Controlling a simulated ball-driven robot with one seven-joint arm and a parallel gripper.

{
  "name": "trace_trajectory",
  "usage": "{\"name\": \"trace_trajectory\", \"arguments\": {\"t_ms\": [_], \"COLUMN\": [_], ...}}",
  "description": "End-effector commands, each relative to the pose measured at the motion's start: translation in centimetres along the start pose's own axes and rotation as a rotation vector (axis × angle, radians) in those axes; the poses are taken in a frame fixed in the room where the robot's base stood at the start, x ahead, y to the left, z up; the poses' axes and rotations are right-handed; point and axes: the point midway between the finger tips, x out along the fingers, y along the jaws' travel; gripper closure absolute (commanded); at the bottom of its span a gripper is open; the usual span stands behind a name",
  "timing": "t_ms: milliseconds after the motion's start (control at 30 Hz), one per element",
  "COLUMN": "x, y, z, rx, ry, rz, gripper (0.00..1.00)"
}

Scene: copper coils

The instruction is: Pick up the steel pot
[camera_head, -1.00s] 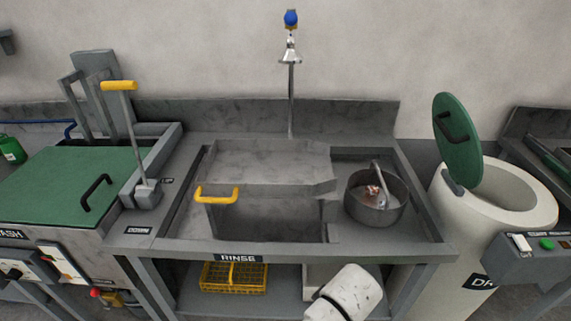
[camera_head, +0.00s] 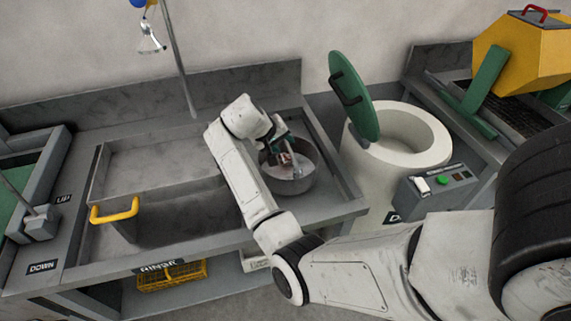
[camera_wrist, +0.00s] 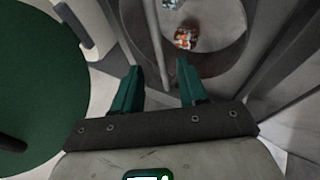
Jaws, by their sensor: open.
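The steel pot (camera_head: 296,187) is a round grey pan with an upright bail handle. It stands on the right side of the rinse counter. In the wrist view the pot (camera_wrist: 218,22) fills the top, with a small copper-coloured piece (camera_wrist: 185,38) inside. My gripper (camera_head: 284,158) is over the pot, and my arm hides part of it in the head view. In the wrist view my gripper (camera_wrist: 158,76) has its two green fingers apart. The grey handle (camera_wrist: 153,35) runs down into the gap between them; contact cannot be told.
A sink basin with a yellow handle (camera_head: 114,211) lies left of the pot. A pale drum (camera_head: 430,135) with a raised green lid (camera_head: 353,96) stands close on the right. A faucet pipe (camera_head: 180,60) rises behind the counter. A yellow crate (camera_head: 172,275) sits below.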

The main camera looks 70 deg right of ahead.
Motion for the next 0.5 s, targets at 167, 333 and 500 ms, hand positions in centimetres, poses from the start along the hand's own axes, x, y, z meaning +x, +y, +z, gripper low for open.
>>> {"name": "trace_trajectory", "arguments": {"t_ms": [167,333,500], "x": [2.4,3.4,5.2], "y": [0.0,0.0,0.2], "z": [0.0,0.0,-0.4], "rx": [0.0,0.0,0.0], "ry": [-0.002,-0.001,-0.003], "rz": [-0.001,-0.002,-0.002], "gripper": [0.58,0.58,0.58]}}
